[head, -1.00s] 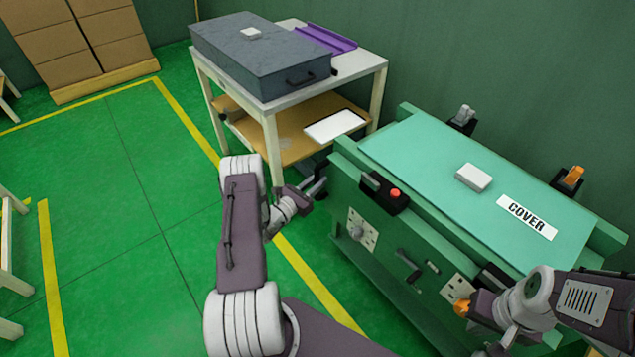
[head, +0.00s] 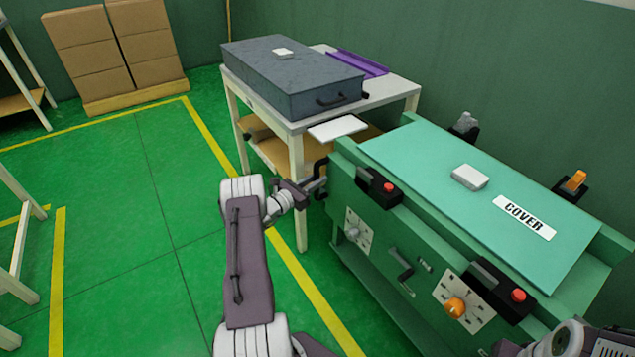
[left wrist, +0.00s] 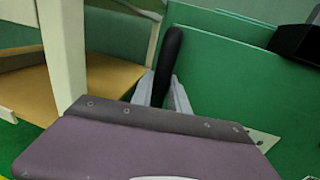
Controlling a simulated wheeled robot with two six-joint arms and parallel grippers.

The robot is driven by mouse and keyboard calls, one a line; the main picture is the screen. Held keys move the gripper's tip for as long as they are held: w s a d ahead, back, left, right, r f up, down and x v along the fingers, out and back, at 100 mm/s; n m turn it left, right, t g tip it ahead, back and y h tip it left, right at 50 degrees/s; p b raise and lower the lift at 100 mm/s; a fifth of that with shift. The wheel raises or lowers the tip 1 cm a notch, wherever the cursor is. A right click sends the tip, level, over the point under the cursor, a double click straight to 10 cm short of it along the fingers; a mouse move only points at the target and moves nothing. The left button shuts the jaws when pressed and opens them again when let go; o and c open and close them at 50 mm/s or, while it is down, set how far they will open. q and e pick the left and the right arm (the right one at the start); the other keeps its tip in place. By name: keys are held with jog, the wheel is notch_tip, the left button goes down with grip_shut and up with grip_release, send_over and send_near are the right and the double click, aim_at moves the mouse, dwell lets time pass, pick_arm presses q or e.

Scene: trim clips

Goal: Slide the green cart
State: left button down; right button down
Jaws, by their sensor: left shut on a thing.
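The green cart (head: 400,240) stands at the right of the head view, its light green lid (head: 430,165) labelled COVER. A black handle (head: 321,172) projects from its left end. My left gripper (head: 312,186) is at this handle. In the left wrist view the two grey fingers (left wrist: 162,95) are on either side of the black handle (left wrist: 169,55), shut on it. The lower part of the handle is hidden behind my gripper. Part of my right arm (head: 580,343) shows at the bottom right edge of the head view; its fingertips cannot be made out.
A white table (head: 388,103) with a grey case (head: 295,80) and a purple tray (head: 357,64) stands just beyond the cart's left end. A white panel (head: 337,128) shows between them. Cardboard boxes (head: 85,50) stand at the back left.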

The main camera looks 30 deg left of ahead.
pick_arm(q)
jog(key=shift+a+r, duration=0.2)
jog(key=shift+a, duration=0.1)
jog(key=c, duration=1.4)
grip_release()
jog(key=shift+o, duration=0.5)
jog(key=shift+w+f, duration=0.1)
jog(key=shift+f, duration=0.1)
jog(key=p+v, duration=0.2)
jog(key=v, duration=0.7)
jog(key=shift+p, duration=0.35)
jog(key=shift+d, duration=0.15)
